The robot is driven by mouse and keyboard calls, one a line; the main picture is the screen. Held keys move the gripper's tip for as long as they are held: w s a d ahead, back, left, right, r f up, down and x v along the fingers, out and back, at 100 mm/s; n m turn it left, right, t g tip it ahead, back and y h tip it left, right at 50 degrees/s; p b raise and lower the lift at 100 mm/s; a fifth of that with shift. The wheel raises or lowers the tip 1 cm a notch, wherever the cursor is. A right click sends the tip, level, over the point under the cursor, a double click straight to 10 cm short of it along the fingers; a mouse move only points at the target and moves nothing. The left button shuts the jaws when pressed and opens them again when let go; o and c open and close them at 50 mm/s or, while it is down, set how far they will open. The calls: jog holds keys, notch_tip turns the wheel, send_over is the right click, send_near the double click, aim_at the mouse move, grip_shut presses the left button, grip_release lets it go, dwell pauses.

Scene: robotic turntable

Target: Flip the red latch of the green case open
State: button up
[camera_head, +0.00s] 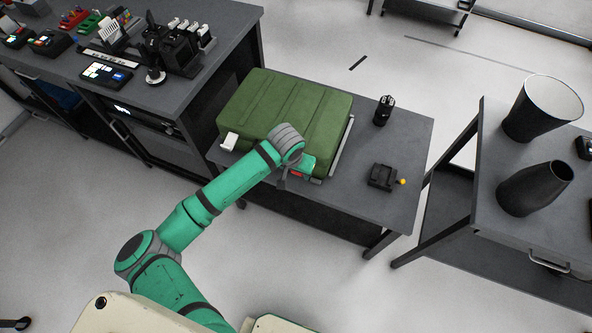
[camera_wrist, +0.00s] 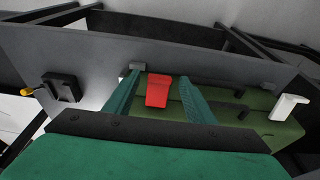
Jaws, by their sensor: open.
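The green case (camera_head: 285,105) lies closed on a dark grey table; part of its side also shows in the wrist view (camera_wrist: 255,122). The red latch (camera_wrist: 158,90) is on the case's front side, towards its right end. Only a sliver of this latch (camera_head: 297,174) shows in the head view, under my gripper. My gripper (camera_wrist: 160,84) is open, with one green finger on each side of the red latch in the picture. I cannot tell whether the fingers touch it. In the head view my gripper (camera_head: 305,166) is at the case's front edge.
A white latch (camera_head: 229,141) is at the left of the case's front. A black device with a yellow knob (camera_head: 382,177) and a dark cylindrical object (camera_head: 384,110) stand to the right. A cluttered bench (camera_head: 205,75) is at the left; another table (camera_head: 485,170) with dark vessels is at the right.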

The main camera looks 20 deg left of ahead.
jog(key=v, duration=1)
jog(key=shift+r, duration=0.25)
jog(key=shift+s, duration=0.15)
